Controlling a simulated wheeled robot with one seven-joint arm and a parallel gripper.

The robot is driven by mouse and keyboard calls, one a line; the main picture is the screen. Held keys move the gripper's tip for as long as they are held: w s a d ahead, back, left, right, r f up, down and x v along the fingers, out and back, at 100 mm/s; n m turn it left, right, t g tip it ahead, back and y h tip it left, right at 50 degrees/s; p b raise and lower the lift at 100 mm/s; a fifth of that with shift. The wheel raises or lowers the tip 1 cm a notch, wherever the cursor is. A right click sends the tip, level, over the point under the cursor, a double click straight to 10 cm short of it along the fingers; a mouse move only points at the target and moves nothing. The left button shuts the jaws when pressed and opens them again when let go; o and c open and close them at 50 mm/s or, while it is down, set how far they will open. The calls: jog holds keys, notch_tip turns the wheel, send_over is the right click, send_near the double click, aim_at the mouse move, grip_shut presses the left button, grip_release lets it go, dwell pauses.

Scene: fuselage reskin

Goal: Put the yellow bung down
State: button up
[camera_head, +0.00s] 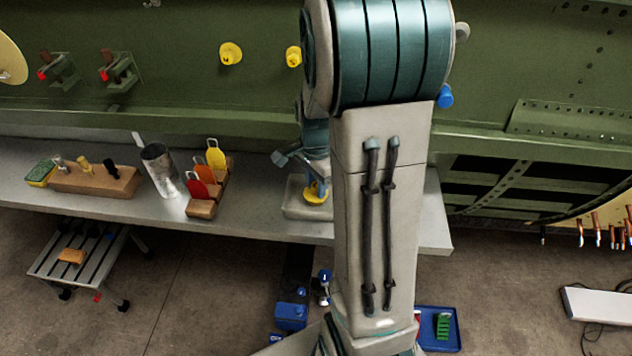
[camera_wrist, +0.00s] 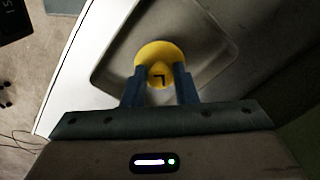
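The yellow bung (camera_wrist: 160,50), a round disc with a knob, is in the wrist view between the two blue fingers of my gripper (camera_wrist: 160,75). The fingers lie close along both sides of the knob and look shut on it. Behind the bung is the floor of a shallow grey tray (camera_wrist: 215,57). In the head view, the bung (camera_head: 315,198) is at the grey tray (camera_head: 296,207) on the bench, below my gripper (camera_head: 316,185). I cannot tell whether the bung touches the tray floor. My arm hides the tray's right part.
The metal bench (camera_head: 258,218) also holds a wooden rack with red, orange and yellow tags (camera_head: 203,205), a metal cup (camera_head: 160,170) and a wooden tool block (camera_head: 95,181). The green fuselage wall (camera_head: 180,80) rises behind, with two yellow bungs (camera_head: 230,54) (camera_head: 293,57) on it.

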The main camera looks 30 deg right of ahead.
jog(key=shift+o, duration=1)
notch_tip(320, 180, up, 11)
jog(key=s+a+r+n+t, duration=0.1)
jog(key=s+a+n+t, duration=0.2)
jog(key=s+a+n, duration=0.8)
jog(key=s+n, duration=0.2)
jog(key=n, duration=0.3)
jog(key=shift+s+a+r+t+b, duration=0.15)
jog(key=shift+r+t+b, duration=0.15)
jog(key=shift+b, duration=0.1)
